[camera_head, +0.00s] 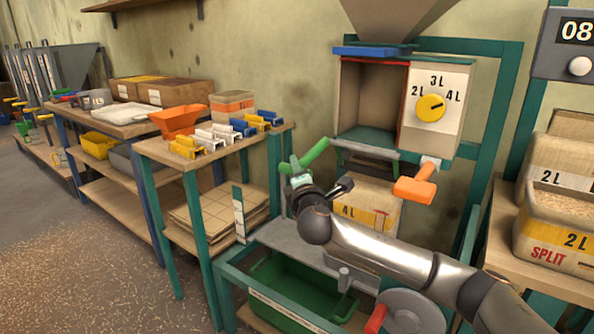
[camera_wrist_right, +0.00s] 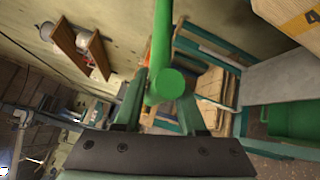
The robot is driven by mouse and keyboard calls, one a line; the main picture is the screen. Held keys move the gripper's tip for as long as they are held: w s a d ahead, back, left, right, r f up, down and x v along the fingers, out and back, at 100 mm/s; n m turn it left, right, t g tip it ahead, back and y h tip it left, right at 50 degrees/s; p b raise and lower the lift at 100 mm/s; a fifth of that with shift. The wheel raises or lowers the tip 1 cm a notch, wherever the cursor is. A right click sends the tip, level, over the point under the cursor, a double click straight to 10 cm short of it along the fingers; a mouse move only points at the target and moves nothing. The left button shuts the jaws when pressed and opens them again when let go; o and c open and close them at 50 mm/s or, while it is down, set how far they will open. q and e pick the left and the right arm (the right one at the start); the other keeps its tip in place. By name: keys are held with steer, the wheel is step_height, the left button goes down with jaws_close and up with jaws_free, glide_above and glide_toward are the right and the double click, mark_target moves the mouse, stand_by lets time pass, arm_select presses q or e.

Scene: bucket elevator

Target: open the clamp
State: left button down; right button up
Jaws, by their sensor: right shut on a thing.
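The green clamp handle (camera_head: 312,154) sticks out to the left of the dispenser, beside a grey bar (camera_head: 365,149) under the dispenser's opening. My right gripper (camera_head: 298,176) is at the handle's lower left end and is shut on it. In the right wrist view the green handle (camera_wrist_right: 162,50) runs up between the two fingers (camera_wrist_right: 160,95), its round end facing the camera. How the handle joins the clamp is hard to make out. A bucket marked 4 L (camera_head: 372,207) stands below the bar, partly hidden by my right arm. My left gripper is not in view.
The dispenser has a yellow dial (camera_head: 430,107) and an orange handle (camera_head: 415,188). A green bin (camera_head: 290,290) sits low in front. A shelf with coloured clips (camera_head: 215,140) stands left. Buckets (camera_head: 560,225) stand on a right-hand shelf. The floor at left is open.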

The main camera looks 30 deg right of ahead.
jaws_close()
stand_by(0.7)
